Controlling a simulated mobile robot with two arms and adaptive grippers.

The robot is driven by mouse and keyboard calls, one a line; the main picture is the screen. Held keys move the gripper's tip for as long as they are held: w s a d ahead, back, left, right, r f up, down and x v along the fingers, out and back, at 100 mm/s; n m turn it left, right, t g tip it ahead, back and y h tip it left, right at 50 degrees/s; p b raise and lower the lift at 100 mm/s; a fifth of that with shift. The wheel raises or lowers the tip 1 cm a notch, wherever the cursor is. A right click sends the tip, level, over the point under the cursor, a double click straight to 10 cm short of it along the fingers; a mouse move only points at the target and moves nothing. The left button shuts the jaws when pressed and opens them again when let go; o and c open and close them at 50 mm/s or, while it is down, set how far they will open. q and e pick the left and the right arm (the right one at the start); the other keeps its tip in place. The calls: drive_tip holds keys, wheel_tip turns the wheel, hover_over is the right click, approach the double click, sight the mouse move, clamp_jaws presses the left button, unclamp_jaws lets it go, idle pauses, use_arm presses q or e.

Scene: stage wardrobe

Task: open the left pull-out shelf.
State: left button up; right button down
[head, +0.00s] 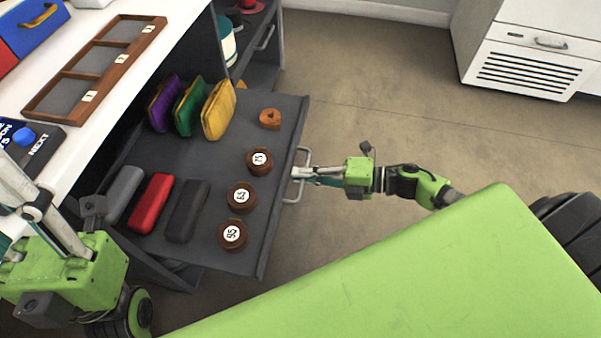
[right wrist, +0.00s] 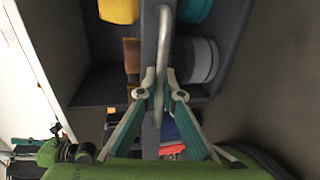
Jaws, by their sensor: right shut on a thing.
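The dark grey pull-out shelf (head: 210,160) stands well out from under the white counter in the head view. Its pale metal bar handle (head: 303,158) is on its right-hand edge. My right gripper (head: 300,173) is shut on this handle. In the right wrist view, the fingers of my right gripper (right wrist: 160,92) close around the handle bar (right wrist: 164,55). Part of my left gripper (head: 40,205) shows at the left over the counter's edge. Its fingertips cannot be made out clearly.
The shelf carries purple, green and yellow pouches (head: 218,110), several brown round items (head: 241,196), and grey, red (head: 151,203) and black cases. Another unit (head: 262,70) with a handle stands behind. A white vented cabinet (head: 530,65) is at the far right. Floor right of the shelf is clear.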

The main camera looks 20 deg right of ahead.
drive_tip(key=c, duration=2.5)
unclamp_jaws()
drive_tip(key=shift+s, duration=0.1)
drive_tip(key=v, duration=1.2)
drive_tip(key=shift+f, duration=0.1)
